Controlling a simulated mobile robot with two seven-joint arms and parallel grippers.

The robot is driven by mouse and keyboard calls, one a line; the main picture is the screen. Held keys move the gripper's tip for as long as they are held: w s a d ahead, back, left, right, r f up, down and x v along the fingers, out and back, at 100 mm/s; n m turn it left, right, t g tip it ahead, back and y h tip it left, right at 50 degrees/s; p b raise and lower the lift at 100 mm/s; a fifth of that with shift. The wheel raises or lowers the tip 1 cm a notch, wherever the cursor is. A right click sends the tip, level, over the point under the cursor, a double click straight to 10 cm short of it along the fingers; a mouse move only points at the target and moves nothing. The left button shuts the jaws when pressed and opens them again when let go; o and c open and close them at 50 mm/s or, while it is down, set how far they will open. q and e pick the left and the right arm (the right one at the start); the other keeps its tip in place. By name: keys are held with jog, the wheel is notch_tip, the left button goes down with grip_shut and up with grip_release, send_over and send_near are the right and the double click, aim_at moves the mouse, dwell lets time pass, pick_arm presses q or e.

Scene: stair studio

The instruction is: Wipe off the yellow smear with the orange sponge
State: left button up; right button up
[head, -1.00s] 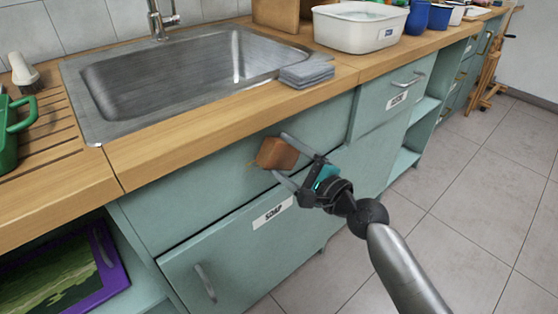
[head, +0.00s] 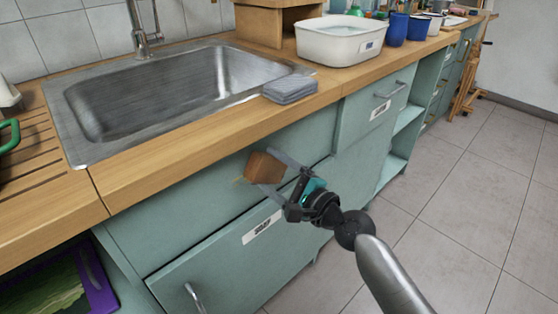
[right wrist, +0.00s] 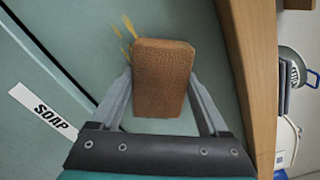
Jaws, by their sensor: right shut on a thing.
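The orange-brown sponge (head: 264,167) is held between the fingers of my right gripper (head: 268,170), in front of the green cabinet panel below the sink. In the right wrist view, the sponge (right wrist: 163,78) sits between both fingers of the gripper (right wrist: 161,90). The yellow smear (right wrist: 124,36) shows there as thin streaks on the green panel, just beyond the sponge's upper left edge. A small bit of the smear (head: 239,180) also shows left of the sponge in the head view. The sponge hides part of the panel; I cannot tell whether it touches it. My left gripper is not in view.
The wooden counter (head: 150,187) overhangs the panel, with a steel sink (head: 175,95), folded grey cloths (head: 290,89) and a white tub (head: 340,42) on it. A door labelled SOAP (right wrist: 43,108) is below. The floor at right is clear.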

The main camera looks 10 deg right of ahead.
jog(key=shift+s+a+p, duration=0.55)
jog(key=shift+s+a, duration=0.2)
jog(key=shift+a, duration=0.3)
jog(key=shift+s+a+p, duration=0.55)
jog(key=shift+s+a, duration=0.25)
jog(key=shift+a, duration=0.25)
jog(key=shift+s+a+p, duration=0.55)
jog(key=shift+s+a, duration=0.2)
jog(key=shift+a, duration=0.3)
jog(key=shift+d, duration=0.1)
jog(key=shift+s+d+f, duration=0.1)
jog(key=shift+s+d, duration=0.05)
jog(key=shift+s, duration=0.1)
send_near(232, 181)
jog(key=shift+w, duration=0.25)
jog(key=b+v, duration=0.1)
jog(key=v, duration=0.1)
jog(key=shift+s+d, duration=0.1)
jog(key=shift+s, duration=0.3)
